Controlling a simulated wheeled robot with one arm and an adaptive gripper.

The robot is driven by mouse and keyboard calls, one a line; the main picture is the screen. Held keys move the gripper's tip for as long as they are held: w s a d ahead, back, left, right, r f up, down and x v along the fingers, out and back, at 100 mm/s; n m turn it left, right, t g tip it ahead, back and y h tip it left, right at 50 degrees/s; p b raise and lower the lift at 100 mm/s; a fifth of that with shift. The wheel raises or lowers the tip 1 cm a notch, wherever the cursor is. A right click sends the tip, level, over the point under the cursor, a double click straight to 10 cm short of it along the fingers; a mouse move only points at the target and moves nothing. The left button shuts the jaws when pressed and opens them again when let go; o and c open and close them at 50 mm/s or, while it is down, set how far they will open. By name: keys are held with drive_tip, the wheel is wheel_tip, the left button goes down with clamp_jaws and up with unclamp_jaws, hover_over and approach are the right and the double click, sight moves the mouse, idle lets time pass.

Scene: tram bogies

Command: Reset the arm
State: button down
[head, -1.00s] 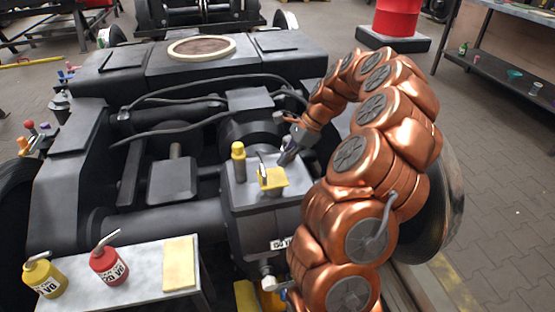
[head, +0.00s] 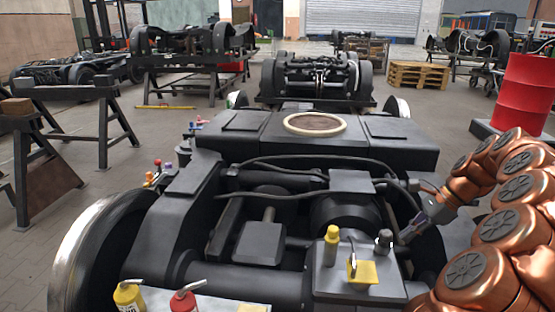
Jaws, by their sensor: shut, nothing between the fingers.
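My copper-coloured arm (head: 500,215) curls in from the right edge of the head view. At its end, my gripper (head: 405,237) is shut and empty, pointing down and left. It is just right of a dark gearbox (head: 335,288) on the bogie and appears apart from the yellow items there. On the gearbox top are a yellow bottle-like part (head: 331,246), a yellow block (head: 362,271) with an upright lever, and a small grey knob (head: 383,241). The lower part of my arm is out of frame.
The black bogie frame (head: 290,152) fills the middle. A yellow bottle (head: 129,295) and a red bottle (head: 185,301) stand at the bottom left. A red drum (head: 523,93) is at the right. Trestles (head: 104,122) stand left, pallets (head: 418,75) behind; grey floor lies between.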

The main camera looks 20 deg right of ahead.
drive_tip(key=s+a+r+n+g+h, duration=0.1)
drive_tip(key=s+a+r+n+g, duration=0.15)
drive_tip(key=a+n, duration=0.65)
drive_tip(key=s+a+r+n+g+h, duration=0.1)
drive_tip(key=s+a+n, duration=0.25)
drive_tip(key=a, duration=1.25)
drive_tip(key=s+a+f+n+g+h, duration=0.1)
drive_tip(key=s+a+f+n, duration=0.15)
drive_tip(key=s, duration=0.45)
drive_tip(key=s+a+f+n+h, duration=0.1)
drive_tip(key=s+f+n+h, duration=0.1)
drive_tip(key=s+n, duration=0.3)
drive_tip(key=s+a+f+n+g+h, duration=0.1)
drive_tip(key=s+a+f+n, duration=0.15)
drive_tip(key=s, duration=0.55)
wheel_tip(320, 180, up, 27)
drive_tip(key=t+p, duration=0.1)
drive_tip(key=p, duration=2.4)
drive_tip(key=shift+s+d, duration=0.35)
drive_tip(key=shift+s, duration=0.1)
